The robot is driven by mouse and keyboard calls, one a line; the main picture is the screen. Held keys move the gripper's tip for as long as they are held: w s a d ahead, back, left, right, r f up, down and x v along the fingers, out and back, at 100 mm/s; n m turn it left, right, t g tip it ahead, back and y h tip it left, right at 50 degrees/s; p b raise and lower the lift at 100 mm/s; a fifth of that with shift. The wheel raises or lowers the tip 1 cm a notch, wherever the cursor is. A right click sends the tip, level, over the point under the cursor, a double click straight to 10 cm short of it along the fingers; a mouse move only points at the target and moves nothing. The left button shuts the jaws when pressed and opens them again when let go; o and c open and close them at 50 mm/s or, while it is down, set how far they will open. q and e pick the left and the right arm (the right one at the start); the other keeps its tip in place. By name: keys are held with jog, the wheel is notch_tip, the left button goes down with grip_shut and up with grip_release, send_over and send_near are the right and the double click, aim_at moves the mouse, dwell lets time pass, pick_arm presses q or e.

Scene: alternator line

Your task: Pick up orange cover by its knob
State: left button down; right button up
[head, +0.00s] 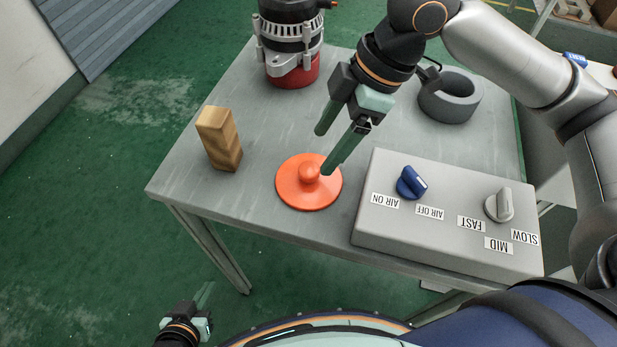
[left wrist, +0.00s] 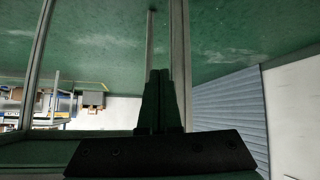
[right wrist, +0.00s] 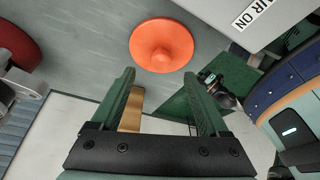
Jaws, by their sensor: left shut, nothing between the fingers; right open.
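The orange cover (head: 296,192) lies flat on the grey table near its front edge, with its round knob (head: 309,172) on top. It also shows in the right wrist view (right wrist: 150,34), ahead of the fingers.
A wooden block (head: 219,138) stands left of the cover. A grey control box (head: 450,240) with a blue and a grey knob is close on the right. An alternator (head: 290,45) on a red base and a dark ring (head: 449,98) stand farther back.

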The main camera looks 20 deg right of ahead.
aim_at(312, 168)
jog(key=shift+a+f, duration=0.25)
jog(key=shift+f, duration=0.35)
jog(key=shift+a+f, duration=0.1)
jog(key=shift+f, duration=0.2)
jog(key=shift+b+x, duration=0.85)
jog(key=shift+x, duration=1.35)
pick_arm(q)
jog(key=shift+w+a+r+t, duration=0.25)
jog(key=shift+w+t, duration=0.1)
jog(key=shift+w, duration=0.2)
jog(key=shift+w+a+r+t, duration=0.1)
jog(key=shift+w+r+t, duration=0.2)
jog(key=shift+w, duration=0.25)
pick_arm(e)
grip_shut()
